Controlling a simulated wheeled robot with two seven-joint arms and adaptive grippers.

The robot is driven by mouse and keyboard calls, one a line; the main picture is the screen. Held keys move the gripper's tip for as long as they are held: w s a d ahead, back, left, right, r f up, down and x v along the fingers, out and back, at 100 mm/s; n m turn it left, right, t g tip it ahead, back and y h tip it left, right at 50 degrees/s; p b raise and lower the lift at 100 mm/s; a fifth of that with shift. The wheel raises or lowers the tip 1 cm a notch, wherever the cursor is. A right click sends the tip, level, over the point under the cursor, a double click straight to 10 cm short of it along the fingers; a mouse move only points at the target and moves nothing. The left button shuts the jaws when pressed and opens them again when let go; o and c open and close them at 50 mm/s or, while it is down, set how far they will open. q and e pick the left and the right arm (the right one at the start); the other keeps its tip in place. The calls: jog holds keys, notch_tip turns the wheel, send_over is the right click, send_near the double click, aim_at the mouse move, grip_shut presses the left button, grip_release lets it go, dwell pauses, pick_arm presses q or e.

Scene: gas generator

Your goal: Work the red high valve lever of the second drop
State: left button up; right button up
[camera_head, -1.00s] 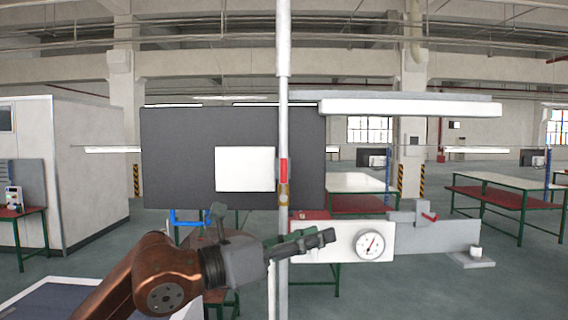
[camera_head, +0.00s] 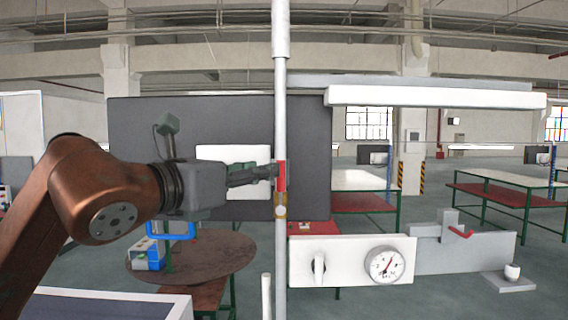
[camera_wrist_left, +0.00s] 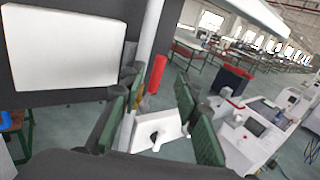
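The red valve lever (camera_head: 281,176) stands upright against the white vertical pipe (camera_head: 280,105) at mid-frame, with a brass valve body (camera_head: 281,202) below it. My left gripper (camera_head: 268,173) reaches in from the left at the lever's height, its fingertips right beside the lever. In the left wrist view the green fingers (camera_wrist_left: 160,84) are spread apart, and the red lever (camera_wrist_left: 154,75) shows in the gap between them. I cannot tell whether the lever is between the fingertips or just beyond them. No grip on it shows. My right gripper is out of view.
A dark panel with a white sheet (camera_head: 232,160) stands behind the pipe. A white gauge board (camera_head: 350,262) with a round gauge (camera_head: 385,265) lies lower right. A grey bar with another red lever (camera_head: 461,232) extends right. A round brown table (camera_head: 200,258) stands lower left.

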aim_at(281, 188)
pick_arm(q)
jog(key=p+x, duration=0.1)
jog(key=x, duration=0.2)
jog(key=p+x, duration=0.2)
jog(key=x, duration=0.2)
jog(key=shift+w+d+r, duration=0.2)
jog(key=shift+r, duration=0.05)
jog(key=shift+w+d, duration=0.1)
jog(key=shift+w, duration=0.1)
jog(key=shift+f, duration=0.1)
jog(key=shift+c, duration=1.1)
grip_shut()
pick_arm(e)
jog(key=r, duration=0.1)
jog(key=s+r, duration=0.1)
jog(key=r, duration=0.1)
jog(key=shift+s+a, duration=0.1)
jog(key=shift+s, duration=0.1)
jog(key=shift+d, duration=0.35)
